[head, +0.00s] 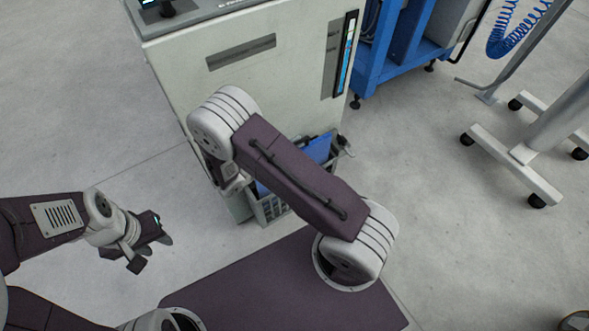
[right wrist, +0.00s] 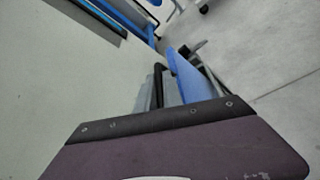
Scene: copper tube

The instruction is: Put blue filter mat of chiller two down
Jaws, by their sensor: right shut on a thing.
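The chiller (head: 245,75) is a white cabinet with a dark slot and a lit strip on its front. The blue filter mat (head: 318,149) stands in a grey basket (head: 270,211) at the chiller's lower front, partly hidden by my right arm. The mat shows edge-on in the right wrist view (right wrist: 187,76). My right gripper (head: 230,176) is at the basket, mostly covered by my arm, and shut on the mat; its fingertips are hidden. My left gripper (head: 151,252) is open and empty, off to the left above the floor.
A blue cart (head: 400,65) stands behind the chiller to the right. A wheeled grey stand (head: 515,165) with a blue coiled hose (head: 512,35) is at the right. The floor between the basket and the stand is clear.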

